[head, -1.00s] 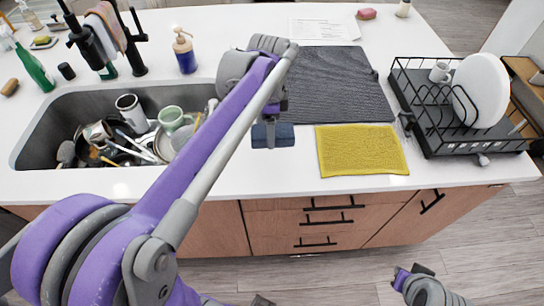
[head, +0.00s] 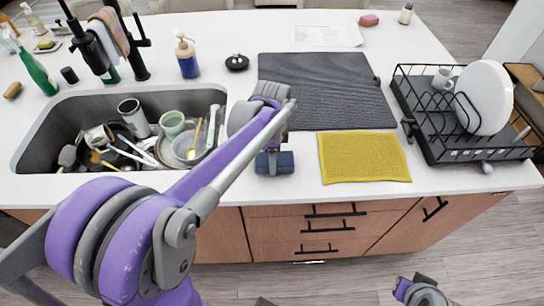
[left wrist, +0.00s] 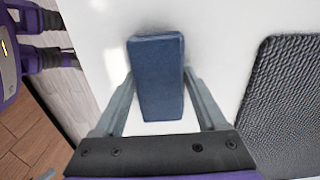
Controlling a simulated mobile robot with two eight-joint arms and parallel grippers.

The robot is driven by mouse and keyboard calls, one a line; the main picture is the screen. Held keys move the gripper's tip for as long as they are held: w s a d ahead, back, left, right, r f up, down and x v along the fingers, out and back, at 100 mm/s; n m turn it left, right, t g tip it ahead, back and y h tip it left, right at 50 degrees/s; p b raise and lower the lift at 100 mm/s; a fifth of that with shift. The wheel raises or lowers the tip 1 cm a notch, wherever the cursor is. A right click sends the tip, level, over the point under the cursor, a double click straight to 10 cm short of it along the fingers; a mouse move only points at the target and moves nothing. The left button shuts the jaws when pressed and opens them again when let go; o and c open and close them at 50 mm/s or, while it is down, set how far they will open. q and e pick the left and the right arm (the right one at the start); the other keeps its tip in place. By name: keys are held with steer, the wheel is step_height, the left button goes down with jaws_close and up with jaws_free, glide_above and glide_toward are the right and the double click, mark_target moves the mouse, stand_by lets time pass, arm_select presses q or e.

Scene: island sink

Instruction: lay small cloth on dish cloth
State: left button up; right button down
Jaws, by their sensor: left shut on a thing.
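A yellow cloth (head: 364,157) lies flat near the counter's front edge. A larger dark grey cloth (head: 325,92) lies flat behind it, and its ribbed corner fills the right of the left wrist view (left wrist: 285,105). The two lie close together. My left gripper (head: 274,163) is to the left of the yellow cloth, near the counter's front edge. It is shut on a blue block (left wrist: 158,75), whose sides lie between the two fingers. I cannot tell whether the block touches the counter. Part of my right arm shows at the bottom of the head view, but no fingers are clear.
A sink (head: 40,150) full of dishes is on the left. A black dish rack (head: 432,140) with a white plate (head: 487,95) stands on the right. A soap bottle (head: 187,58) and a small black object (head: 237,62) are behind the sink.

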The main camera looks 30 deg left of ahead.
arm_select(q)
steer(key=shift+f, duration=0.1)
steer(key=o, duration=1.4)
step_height(320, 180, up, 10)
steer(key=shift+d+f, duration=0.1)
steer(key=shift+f, duration=0.1)
step_height(320, 180, down, 10)
steer(key=shift+s+r, duration=0.1)
